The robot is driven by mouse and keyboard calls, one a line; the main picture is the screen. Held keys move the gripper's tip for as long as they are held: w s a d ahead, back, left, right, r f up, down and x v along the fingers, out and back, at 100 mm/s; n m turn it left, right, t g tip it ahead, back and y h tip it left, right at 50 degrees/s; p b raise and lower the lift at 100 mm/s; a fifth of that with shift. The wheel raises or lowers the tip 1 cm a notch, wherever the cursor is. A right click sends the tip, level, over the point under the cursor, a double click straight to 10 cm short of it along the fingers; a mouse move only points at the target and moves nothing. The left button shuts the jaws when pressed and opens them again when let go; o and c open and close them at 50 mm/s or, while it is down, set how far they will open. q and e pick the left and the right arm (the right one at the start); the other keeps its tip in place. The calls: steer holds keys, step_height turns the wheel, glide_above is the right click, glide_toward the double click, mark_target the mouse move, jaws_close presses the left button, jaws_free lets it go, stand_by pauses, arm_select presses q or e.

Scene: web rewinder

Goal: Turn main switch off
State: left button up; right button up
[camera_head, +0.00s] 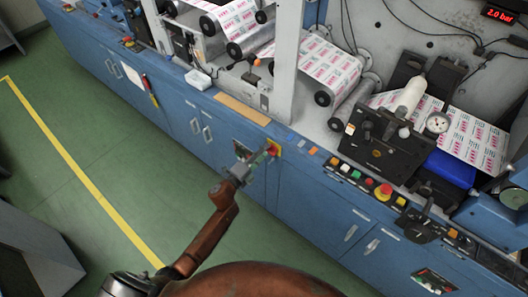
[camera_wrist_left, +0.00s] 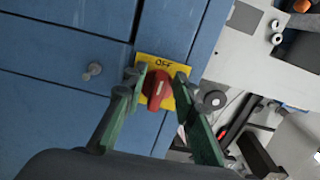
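The main switch is a red rotary knob (camera_wrist_left: 156,87) on a yellow plate (camera_wrist_left: 176,68) marked OFF at its upper edge, set in a blue cabinet front. A pale line runs along the knob, roughly in line with the OFF mark. In the head view the switch's yellow plate (camera_head: 276,145) shows at the cabinet's top edge, partly hidden by my gripper. My left gripper (camera_head: 262,157) is at the switch. In the left wrist view its green fingers (camera_wrist_left: 158,82) stand open on either side of the knob, with yellow plate visible in the gaps. My right gripper is not in view.
Blue cabinets (camera_head: 318,205) with handles run along the machine. A button row with a red mushroom button (camera_head: 383,191) lies right of the switch. Printed web rollers (camera_head: 330,65) stand above. The green floor (camera_head: 95,155) is open at left.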

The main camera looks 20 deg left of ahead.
arm_select(q)
steer(key=v, duration=1.2)
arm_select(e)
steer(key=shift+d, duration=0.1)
arm_select(q)
steer(key=shift+r, duration=0.1)
